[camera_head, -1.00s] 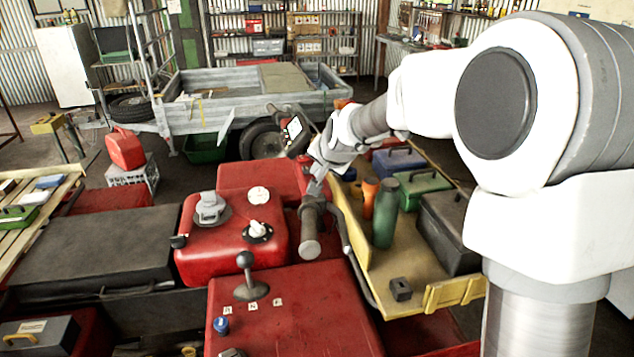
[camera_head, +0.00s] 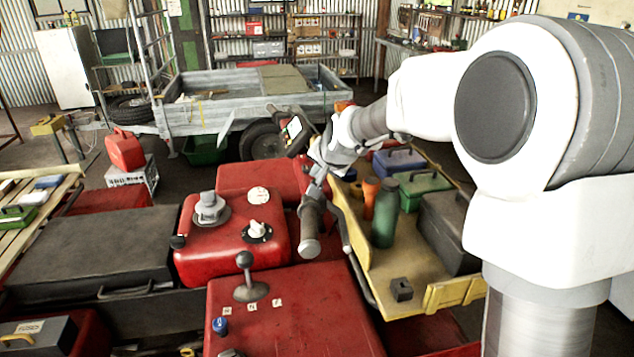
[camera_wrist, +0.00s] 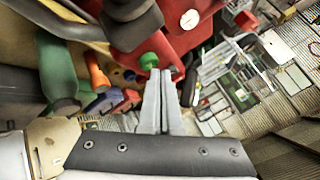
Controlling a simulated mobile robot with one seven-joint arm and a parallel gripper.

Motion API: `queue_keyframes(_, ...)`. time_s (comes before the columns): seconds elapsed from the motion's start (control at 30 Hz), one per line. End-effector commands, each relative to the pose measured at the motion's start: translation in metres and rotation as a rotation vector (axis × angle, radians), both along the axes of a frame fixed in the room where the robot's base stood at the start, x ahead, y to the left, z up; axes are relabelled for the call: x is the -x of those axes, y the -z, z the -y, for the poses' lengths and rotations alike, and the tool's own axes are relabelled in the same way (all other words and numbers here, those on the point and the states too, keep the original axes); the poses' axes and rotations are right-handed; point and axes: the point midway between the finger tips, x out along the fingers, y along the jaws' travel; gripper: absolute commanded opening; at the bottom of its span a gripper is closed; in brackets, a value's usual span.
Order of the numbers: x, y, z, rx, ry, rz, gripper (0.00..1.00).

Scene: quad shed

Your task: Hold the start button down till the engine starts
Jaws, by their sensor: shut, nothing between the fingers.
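A round green button (camera_wrist: 149,60) shows in the wrist view on the handlebar's switch housing, beside the dark grip (camera_wrist: 130,22). My gripper (camera_wrist: 157,73) is shut and empty, its fingertips right at the button's lower edge. I cannot tell whether they touch or press it. In the head view my gripper (camera_head: 314,186) points down at the inner end of the near handlebar grip (camera_head: 310,228). The button is hidden there behind my gripper and wrist. The red quad body (camera_head: 290,320) lies below. Nothing visible tells whether the engine runs.
A brake lever (camera_head: 347,235) runs close beside the grip. The red tank (camera_head: 225,258) carries a round cap and a knob. A shift lever (camera_head: 245,270) stands in front. A yellow tray (camera_head: 420,290) to the right holds a green flask (camera_head: 385,225), boxes and an orange bottle.

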Motion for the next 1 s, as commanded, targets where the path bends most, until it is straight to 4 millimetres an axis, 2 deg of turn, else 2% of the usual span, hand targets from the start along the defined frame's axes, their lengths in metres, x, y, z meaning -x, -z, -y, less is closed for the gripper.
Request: queue_keyframes(1.0,0.0,0.01,0.0,0.0,0.0,-0.001,0.0)
